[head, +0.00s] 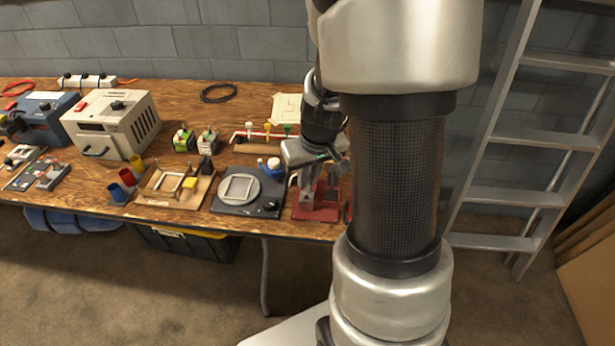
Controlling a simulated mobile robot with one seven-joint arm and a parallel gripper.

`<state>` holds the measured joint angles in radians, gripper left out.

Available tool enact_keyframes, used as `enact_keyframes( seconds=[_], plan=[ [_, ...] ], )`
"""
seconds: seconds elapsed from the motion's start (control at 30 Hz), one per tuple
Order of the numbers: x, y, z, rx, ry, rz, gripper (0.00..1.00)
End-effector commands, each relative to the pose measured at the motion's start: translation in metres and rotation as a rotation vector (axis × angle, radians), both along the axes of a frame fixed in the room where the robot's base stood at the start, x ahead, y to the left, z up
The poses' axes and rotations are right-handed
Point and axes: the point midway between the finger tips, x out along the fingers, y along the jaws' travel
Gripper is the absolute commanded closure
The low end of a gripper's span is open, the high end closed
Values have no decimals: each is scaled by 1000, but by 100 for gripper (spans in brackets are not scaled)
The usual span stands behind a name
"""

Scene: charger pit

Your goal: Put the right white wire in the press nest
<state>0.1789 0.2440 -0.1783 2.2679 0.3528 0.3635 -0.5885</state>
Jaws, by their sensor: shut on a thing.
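My gripper (317,192) points down over the red press (314,211) at the right end of the workbench. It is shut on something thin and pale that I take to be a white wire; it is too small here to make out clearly. The nest of the press is hidden behind my gripper and wrist. I cannot tell whether the held piece touches the press. A rack (258,135) with white, yellow and green tops stands behind, to the left of my wrist.
A wooden fixture (174,188) with a yellow block lies further left. A ladder (520,150) leans at the right.

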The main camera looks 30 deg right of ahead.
Motion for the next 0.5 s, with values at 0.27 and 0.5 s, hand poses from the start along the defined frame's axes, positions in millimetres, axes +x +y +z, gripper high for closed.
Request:
enact_keyframes(
  seconds=[0.27,0.5],
  plan=[
    [0,0,-8,0,0,0,100],
    [0,0,-13,0,0,0,100]
  ],
)
